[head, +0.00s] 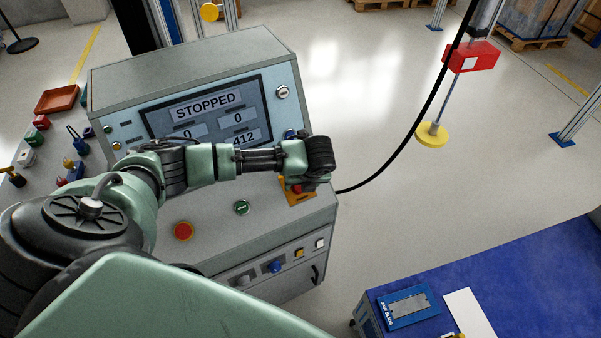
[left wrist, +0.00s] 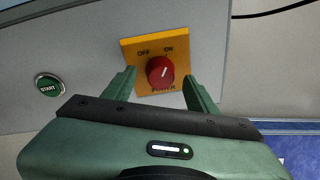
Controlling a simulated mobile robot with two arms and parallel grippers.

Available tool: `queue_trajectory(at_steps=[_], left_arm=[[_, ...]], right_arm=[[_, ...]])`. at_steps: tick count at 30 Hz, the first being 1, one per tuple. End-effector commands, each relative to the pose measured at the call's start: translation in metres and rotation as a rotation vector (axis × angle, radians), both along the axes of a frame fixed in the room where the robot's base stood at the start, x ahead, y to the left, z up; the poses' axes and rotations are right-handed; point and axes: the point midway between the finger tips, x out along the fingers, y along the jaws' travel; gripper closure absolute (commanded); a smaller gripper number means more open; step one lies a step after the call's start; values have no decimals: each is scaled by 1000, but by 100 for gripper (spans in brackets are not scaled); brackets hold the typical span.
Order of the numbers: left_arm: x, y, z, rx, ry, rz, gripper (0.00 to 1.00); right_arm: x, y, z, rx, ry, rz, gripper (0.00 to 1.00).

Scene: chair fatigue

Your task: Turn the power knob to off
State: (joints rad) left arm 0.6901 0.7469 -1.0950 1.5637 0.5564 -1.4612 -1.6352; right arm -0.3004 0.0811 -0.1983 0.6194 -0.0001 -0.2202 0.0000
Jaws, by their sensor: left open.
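The red power knob (left wrist: 160,70) sits on a yellow plate (left wrist: 129,49) marked OFF at left, ON at right and POWER below. Its white mark points up and right, toward ON. My left gripper (left wrist: 159,79) is open, with one finger on each side of the knob in the left wrist view. I cannot tell whether the fingers touch it. In the head view my left gripper (head: 308,183) is over the yellow plate (head: 299,201) at the console's right edge and partly hides the knob. My right gripper is not in view.
The console (head: 213,263) has a screen (head: 206,104) reading STOPPED. A green START button (head: 242,207) and a red button (head: 184,231) lie left of the knob. A black cable (head: 400,160) hangs at right. A blue table (head: 500,275) stands at lower right.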

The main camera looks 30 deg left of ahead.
Motion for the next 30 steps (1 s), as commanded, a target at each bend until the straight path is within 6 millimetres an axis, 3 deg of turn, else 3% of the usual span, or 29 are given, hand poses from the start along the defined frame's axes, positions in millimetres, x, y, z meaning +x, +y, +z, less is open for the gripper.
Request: queue_trajectory(at_steps=[4,12,14,18,19,30], left_arm=[[2,3,-10,0,0,0,43],[3,4,-12,0,-1,0,43],[3,4,-12,0,-1,0,56],[3,4,-12,0,-1,0,95],[3,4,-12,0,-1,0,100],[2,4,-10,-16,-29,50,100]], right_arm=[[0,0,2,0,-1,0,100],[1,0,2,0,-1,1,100],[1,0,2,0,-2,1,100],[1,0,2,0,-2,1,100],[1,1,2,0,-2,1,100],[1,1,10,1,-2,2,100]])
